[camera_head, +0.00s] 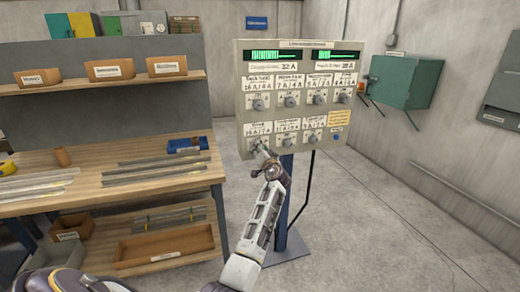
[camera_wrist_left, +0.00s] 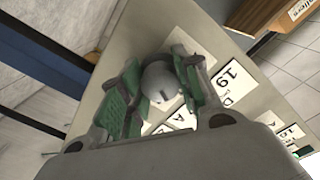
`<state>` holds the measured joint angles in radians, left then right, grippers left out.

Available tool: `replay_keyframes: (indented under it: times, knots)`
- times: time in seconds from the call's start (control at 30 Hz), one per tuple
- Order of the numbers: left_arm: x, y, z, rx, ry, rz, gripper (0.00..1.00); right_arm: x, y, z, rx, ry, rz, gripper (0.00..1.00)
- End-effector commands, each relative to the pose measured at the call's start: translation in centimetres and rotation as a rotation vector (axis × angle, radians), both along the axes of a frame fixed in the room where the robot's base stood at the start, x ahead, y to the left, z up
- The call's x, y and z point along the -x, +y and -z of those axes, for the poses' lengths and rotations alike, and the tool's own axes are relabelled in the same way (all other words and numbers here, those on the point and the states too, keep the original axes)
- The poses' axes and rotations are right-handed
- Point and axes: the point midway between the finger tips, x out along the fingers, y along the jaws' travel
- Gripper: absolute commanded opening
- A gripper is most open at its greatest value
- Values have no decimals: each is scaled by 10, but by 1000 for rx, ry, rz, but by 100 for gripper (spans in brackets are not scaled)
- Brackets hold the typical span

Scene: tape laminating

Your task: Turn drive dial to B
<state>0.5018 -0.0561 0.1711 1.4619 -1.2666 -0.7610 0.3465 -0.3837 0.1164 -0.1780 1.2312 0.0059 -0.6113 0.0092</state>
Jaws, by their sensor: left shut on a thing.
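A grey control panel (camera_head: 312,147) stands on a blue post, with two rows of round dials and white labels. My left gripper (camera_head: 260,149) is at the dial at the lower left of the panel. In the left wrist view, the grey dial (camera_wrist_left: 162,82) sits between the gripper's two green-padded fingers, which are closed around it. The dial's slot is partly visible. A label beside it reads "19", but the rest of the lettering is cut off or too small, so I cannot read the dial's setting. My right gripper is not in view.
A wooden workbench (camera_head: 40,208) with metal strips and a shelf of small boxes (camera_head: 110,70) stands left of the panel. A green wall box (camera_head: 402,80) hangs at the right. The floor right of the post is clear.

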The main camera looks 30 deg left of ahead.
Motion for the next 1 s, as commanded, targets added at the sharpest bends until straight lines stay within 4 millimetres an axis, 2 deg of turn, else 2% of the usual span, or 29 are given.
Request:
replay_keyframes:
  times: [0.27,0.43,1.0]
  knots:
    - [0,0,-3,-110,123,1,9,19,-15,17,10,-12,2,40]
    - [0,0,-3,-155,176,1,9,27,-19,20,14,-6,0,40]
    - [-1,0,-3,-193,219,1,9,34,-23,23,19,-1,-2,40]
